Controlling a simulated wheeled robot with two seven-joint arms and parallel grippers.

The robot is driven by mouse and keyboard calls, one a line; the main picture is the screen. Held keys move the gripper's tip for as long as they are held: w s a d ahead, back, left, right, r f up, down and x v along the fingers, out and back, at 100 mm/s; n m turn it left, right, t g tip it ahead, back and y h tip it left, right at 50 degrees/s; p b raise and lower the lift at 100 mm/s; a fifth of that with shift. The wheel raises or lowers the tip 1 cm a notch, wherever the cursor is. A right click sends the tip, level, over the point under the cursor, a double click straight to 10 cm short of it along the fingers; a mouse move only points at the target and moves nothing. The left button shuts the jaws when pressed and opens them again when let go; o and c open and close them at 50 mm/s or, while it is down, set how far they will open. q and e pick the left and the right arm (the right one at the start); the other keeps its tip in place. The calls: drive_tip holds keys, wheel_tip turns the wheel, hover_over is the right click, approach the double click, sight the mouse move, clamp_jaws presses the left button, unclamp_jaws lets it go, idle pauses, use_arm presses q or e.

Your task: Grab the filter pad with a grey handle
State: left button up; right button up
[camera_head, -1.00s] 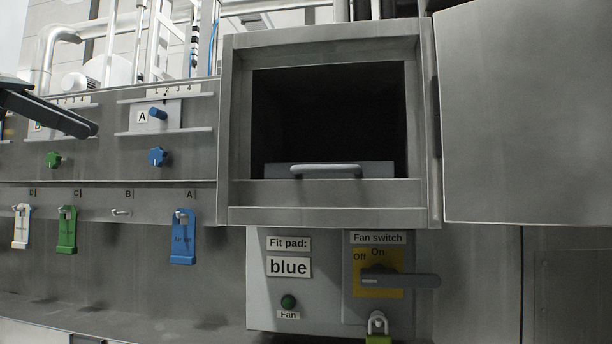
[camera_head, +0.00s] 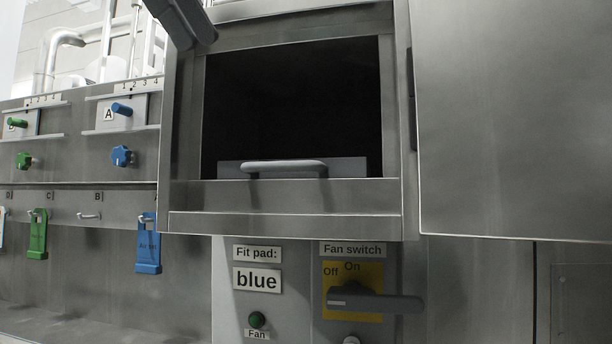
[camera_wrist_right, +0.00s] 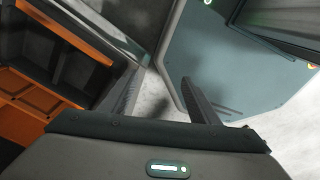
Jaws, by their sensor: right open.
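The filter pad (camera_head: 345,168) is a flat grey piece with a light grey bar handle (camera_head: 284,165). It sits low in the dark opening of the steel housing (camera_head: 290,222), in the head view.
The housing door (camera_head: 515,120) stands open at the right. Below are a sign reading "Fit pad: blue" (camera_head: 257,280) and a fan switch (camera_head: 370,302). Blue and green tags hang at the left. An orange-edged bin (camera_wrist_right: 50,95) lies near my right gripper.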

use_arm(q)
drive_tip(key=b, duration=0.1)
approach(301, 174)
drive_tip(key=s+a, duration=0.2)
drive_tip(key=shift+s+p+x, duration=0.15)
drive_tip(key=shift+p+x, duration=0.3)
drive_tip(key=shift+x, duration=1.05)
drive_tip(key=shift+s+p+x, duration=0.15)
drive_tip(key=shift+p+x, duration=0.3)
drive_tip(key=shift+x, duration=1.05)
drive_tip(key=shift+f, duration=0.2)
use_arm(e)
drive_tip(key=shift+a+r, duration=0.2)
drive_tip(key=shift+r, duration=0.05)
drive_tip(key=shift+s+a, duration=0.1)
drive_tip(key=shift+a, duration=0.05)
use_arm(q)
clamp_jaws()
